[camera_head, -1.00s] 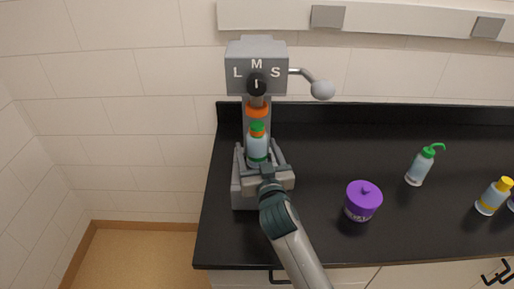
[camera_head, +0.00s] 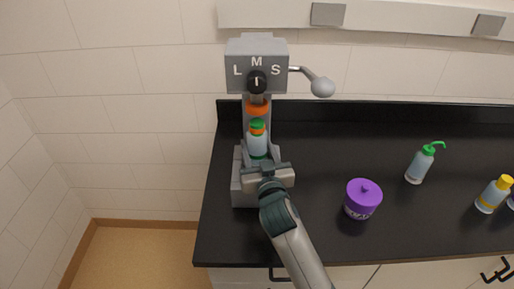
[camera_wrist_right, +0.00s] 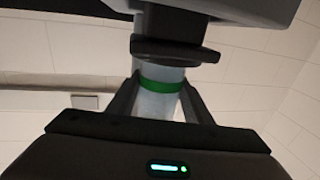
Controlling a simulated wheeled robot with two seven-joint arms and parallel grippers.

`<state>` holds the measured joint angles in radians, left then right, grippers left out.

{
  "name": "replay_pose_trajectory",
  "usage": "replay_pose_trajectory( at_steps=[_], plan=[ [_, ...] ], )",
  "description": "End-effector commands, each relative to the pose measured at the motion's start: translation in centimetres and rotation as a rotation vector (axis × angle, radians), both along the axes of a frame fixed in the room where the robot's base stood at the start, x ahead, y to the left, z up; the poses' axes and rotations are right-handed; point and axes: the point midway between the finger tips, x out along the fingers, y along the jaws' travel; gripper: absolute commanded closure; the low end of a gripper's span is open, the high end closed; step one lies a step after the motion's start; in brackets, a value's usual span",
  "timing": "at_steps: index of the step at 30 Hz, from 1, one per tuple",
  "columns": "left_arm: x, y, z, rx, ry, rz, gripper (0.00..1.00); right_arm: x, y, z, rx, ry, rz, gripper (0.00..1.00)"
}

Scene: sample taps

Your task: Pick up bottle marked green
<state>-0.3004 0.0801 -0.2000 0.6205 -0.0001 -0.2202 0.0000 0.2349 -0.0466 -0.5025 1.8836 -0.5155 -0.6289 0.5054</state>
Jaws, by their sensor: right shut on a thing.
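A pale, clear bottle (camera_head: 257,144) with a green top, an orange ring below it and a green band low down stands upright at the grey dispenser (camera_head: 257,62), under its orange-ringed outlet. My right gripper (camera_head: 258,157) is shut on this bottle from the front, low on its body. In the right wrist view the bottle (camera_wrist_right: 160,104) and its green band sit between the two dark fingers of the right gripper (camera_wrist_right: 161,92). A dark part above hides its upper end there. My left gripper is not in view.
On the black counter (camera_head: 320,150) to the right stand a purple lidded jar (camera_head: 362,201), a bottle with a green spout (camera_head: 419,166) and a yellow-capped bottle (camera_head: 492,196). A lever with a grey knob (camera_head: 322,88) sticks out right of the dispenser.

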Motion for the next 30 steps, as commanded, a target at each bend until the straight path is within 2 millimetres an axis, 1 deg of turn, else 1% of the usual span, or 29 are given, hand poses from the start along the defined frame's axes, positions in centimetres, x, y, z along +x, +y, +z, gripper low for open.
replay_pose_trajectory(
  at_steps=[7, 13, 15, 17, 20, 30],
  plan=[
    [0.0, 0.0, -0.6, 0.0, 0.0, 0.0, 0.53, 0.1, 0.0, 1.4, 0.003, -0.005, 0.0, 0.83],
    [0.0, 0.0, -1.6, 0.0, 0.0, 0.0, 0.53, 0.0, 0.0, 3.8, 0.004, -0.008, 0.0, 0.83],
    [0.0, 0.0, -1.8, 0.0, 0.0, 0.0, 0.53, -1.2, -0.2, 3.3, 0.001, -0.002, 0.0, 0.83],
    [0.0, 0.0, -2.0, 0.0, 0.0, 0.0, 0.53, -2.2, -0.4, 3.3, 0.003, -0.003, 0.0, 0.83],
    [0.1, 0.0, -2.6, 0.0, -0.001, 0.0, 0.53, -4.1, -0.8, 3.3, 0.003, -0.004, 0.001, 0.83],
    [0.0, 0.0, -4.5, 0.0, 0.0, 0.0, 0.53, -12.3, -2.6, 3.2, 0.003, -0.001, -0.001, 0.83]
  ],
)
